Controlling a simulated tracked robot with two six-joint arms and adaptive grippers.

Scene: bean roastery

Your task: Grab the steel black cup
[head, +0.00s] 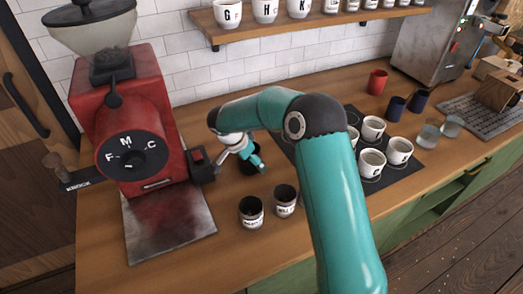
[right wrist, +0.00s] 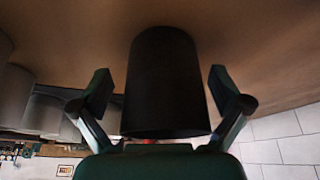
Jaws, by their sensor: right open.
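The black cup (head: 249,168) stands on the wooden counter right of the red grinder in the head view, partly hidden by my right gripper (head: 243,156). In the right wrist view the same dark cup (right wrist: 167,85) appears between the two fingers of my right gripper (right wrist: 160,90). The fingers are spread, one on each side of the cup, with gaps visible between them and its wall. My left gripper is not in view.
The red grinder (head: 125,125) stands at the left. Two dark labelled cups (head: 251,211) (head: 285,200) stand in front. White cups (head: 399,150) sit on a dark mat to the right.

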